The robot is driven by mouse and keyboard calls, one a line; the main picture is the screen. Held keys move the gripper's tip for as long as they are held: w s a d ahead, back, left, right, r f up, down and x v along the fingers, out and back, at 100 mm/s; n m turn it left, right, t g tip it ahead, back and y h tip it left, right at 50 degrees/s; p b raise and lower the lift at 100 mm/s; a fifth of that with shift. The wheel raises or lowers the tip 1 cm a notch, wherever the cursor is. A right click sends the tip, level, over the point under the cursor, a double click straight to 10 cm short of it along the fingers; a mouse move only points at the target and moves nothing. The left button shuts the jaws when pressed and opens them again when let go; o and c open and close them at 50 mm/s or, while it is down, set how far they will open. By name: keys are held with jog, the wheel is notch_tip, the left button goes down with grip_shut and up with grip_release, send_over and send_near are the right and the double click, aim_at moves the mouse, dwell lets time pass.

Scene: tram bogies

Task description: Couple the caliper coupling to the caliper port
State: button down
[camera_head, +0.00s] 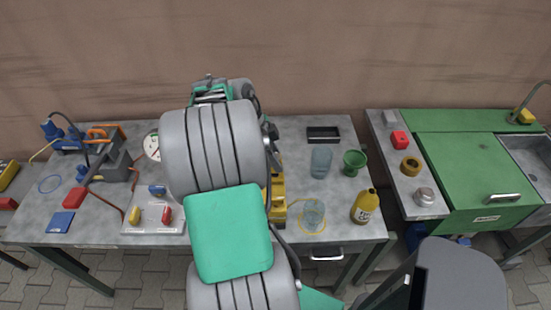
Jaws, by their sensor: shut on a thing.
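My grey and green arm covers the middle of the bench, and its far end (225,92) shows at the back. The jaws of my gripper are hidden behind the arm, so what they hold does not show. A yellow body (279,198) stands partly hidden at the arm's right side; I cannot tell whether it is the caliper. I cannot make out the caliper port or the caliper coupling. A grey unit (112,165) with a red hose (108,204) stands at the bench's left.
A pale board (139,226) with coloured handles lies left of my arm. A green cabinet (470,175) stands beyond.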

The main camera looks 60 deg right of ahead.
jog(key=shift+f+b, duration=0.3)
jog(key=shift+f, duration=0.55)
jog(key=shift+w+b, duration=0.1)
jog(key=shift+b, duration=0.45)
dwell(1.4)
jog(key=shift+f+b, duration=0.65)
jog(key=shift+b, duration=0.05)
jog(key=c, duration=0.9)
grip_release()
jog(key=shift+r, duration=0.1)
jog(key=v, duration=0.7)
jog(key=shift+w+a+r+p, duration=0.1)
jog(key=shift+w+r+p, duration=0.05)
jog(key=shift+r+p, duration=0.2)
